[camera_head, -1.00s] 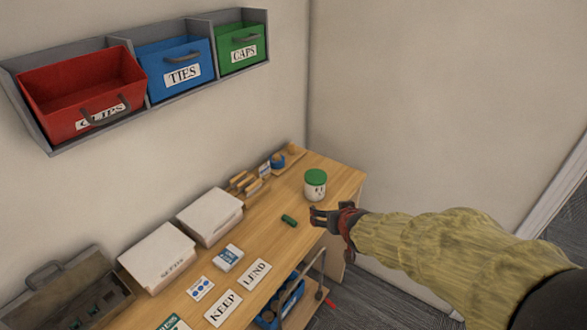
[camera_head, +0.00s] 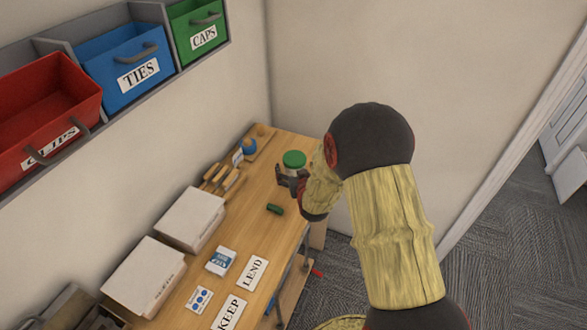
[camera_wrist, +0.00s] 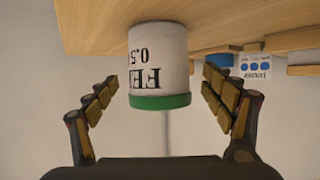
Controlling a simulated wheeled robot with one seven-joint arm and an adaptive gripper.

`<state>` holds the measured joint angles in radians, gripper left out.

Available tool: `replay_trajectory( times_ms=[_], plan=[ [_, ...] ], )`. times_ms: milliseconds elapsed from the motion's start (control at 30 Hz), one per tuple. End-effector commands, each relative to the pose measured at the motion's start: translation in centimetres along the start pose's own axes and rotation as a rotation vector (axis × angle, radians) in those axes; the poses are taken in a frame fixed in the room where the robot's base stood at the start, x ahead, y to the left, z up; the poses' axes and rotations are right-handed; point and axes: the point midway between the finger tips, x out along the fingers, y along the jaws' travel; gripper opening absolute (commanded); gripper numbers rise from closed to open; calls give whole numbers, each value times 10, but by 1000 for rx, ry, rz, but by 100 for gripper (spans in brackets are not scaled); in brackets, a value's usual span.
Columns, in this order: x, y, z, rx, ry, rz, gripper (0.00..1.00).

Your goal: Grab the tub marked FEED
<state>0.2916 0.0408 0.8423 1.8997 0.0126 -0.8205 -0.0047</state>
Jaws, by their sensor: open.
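The tub (camera_wrist: 158,62) is white with a green lid and black print reading "FE…" and "0.5", part of it cut off by its curve. It appears upside down in the wrist view, between my spread fingers, with a gap on each side. In the head view its green lid (camera_head: 294,159) shows at the far end of the desk, and its body is mostly hidden behind my gripper (camera_head: 287,182). My gripper is open, beside the tub, and holds nothing. In the wrist view my gripper (camera_wrist: 160,84) has its fingertips flanking the tub.
The wooden desk (camera_head: 262,232) runs along the wall. A small green object (camera_head: 275,209) lies near my gripper. A blue item (camera_head: 249,146) and wooden pieces (camera_head: 222,180) sit behind. White boxes (camera_head: 190,218) and cards (camera_head: 252,273) lie nearer. Bins (camera_head: 125,65) hang above.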

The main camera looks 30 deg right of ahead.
Motion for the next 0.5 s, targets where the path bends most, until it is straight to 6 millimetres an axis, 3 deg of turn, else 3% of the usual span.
replay_trajectory(
  times_ms=[200,500],
  plan=[
    [27,0,0,0,-2,0,82],
    [30,0,-1,0,-1,0,82]
  ],
)
